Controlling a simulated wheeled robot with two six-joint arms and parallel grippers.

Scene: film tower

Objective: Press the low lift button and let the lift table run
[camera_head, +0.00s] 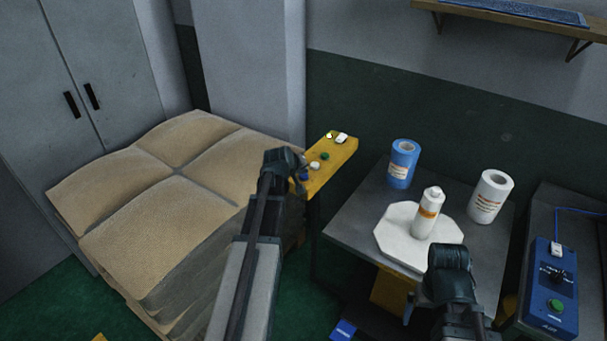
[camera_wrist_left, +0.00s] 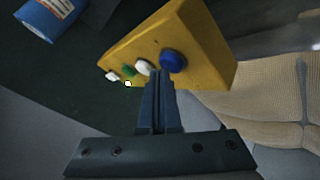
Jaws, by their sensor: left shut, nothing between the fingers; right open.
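A yellow button box (camera_head: 342,157) stands beside the stacked sacks, with a blue button (camera_head: 303,176), a white button (camera_head: 315,164), a green button (camera_head: 325,156) and a white piece (camera_head: 341,138) in a row. I cannot tell which is the low lift button; no labels are readable. My left gripper (camera_head: 291,162) is shut and empty at the box's near end. In the left wrist view its fingertips (camera_wrist_left: 158,76) lie just below the blue button (camera_wrist_left: 173,61) and white button (camera_wrist_left: 143,68); contact is unclear. My right gripper (camera_head: 449,262) is open by the grey table (camera_head: 351,229), possibly the lift table.
Brown sacks (camera_head: 150,190) are stacked at left. A white bottle (camera_head: 428,212) stands on a white plate (camera_head: 391,240) on the grey table, with a blue roll (camera_head: 403,164) and a white roll (camera_head: 489,197). A blue control box (camera_head: 553,285) is at right.

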